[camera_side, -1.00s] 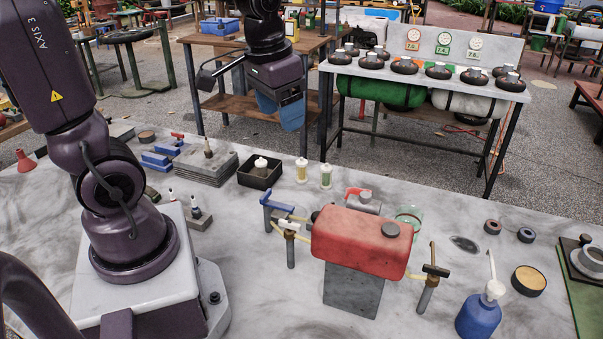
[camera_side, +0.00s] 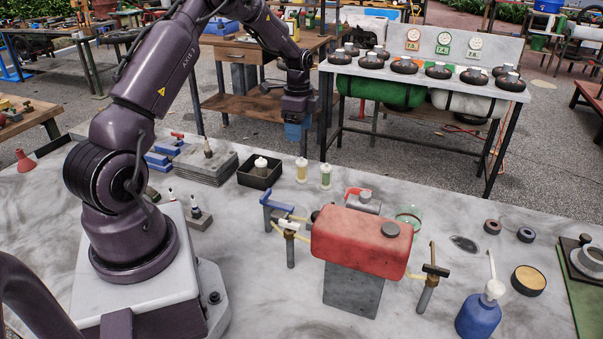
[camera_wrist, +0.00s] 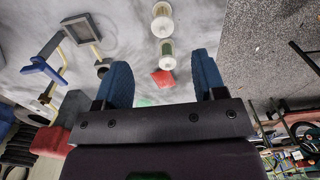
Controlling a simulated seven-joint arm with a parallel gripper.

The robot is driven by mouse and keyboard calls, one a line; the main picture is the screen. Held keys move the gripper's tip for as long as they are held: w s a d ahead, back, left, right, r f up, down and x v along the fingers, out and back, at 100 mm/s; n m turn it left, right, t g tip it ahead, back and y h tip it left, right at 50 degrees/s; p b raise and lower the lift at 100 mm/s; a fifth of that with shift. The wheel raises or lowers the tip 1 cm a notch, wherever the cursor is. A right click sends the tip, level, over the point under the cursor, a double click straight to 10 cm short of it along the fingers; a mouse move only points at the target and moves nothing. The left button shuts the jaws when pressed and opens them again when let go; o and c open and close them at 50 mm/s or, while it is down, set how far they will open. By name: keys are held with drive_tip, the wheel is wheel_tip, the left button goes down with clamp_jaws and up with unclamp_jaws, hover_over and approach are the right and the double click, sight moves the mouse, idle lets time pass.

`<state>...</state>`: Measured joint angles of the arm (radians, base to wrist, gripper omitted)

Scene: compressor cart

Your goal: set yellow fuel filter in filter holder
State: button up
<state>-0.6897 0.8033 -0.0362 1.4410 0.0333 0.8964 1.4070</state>
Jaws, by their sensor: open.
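The yellow fuel filter (camera_side: 302,171) stands upright on the bench, a clear cylinder with pale caps and a yellow inside. In the wrist view it appears to be the upper of two filters (camera_wrist: 162,20). The similar green filter (camera_side: 326,177) stands just right of it; it also shows in the wrist view (camera_wrist: 167,52). My gripper (camera_side: 296,138) has blue fingers, is open and empty, and hangs above and beyond the filters. A blue bracket (camera_side: 268,207) and a post (camera_side: 290,247) with yellow hose ends stand left of the red tank; I cannot tell which part is the holder.
The red tank (camera_side: 350,242) on a grey block fills the middle. A black tray (camera_side: 259,177) with a white-capped part is left of the filters. A red-topped part (camera_side: 361,197) and a glass jar (camera_side: 409,215) stand behind the tank. A blue bottle (camera_side: 478,314) is front right.

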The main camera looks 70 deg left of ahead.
sight(301, 168)
wheel_tip(301, 168, down, 7)
drive_tip(key=shift+f, duration=0.2)
drive_tip(key=shift+w+d+f, duration=0.1)
drive_tip(key=shift+w+f, duration=0.05)
drive_tip(key=shift+f, duration=1.25)
drive_tip(key=shift+w+d+f, duration=0.1)
drive_tip(key=shift+w+f, duration=0.05)
drive_tip(key=shift+f, duration=1.2)
drive_tip(key=c, duration=1.1)
drive_tip(key=shift+r, duration=0.15)
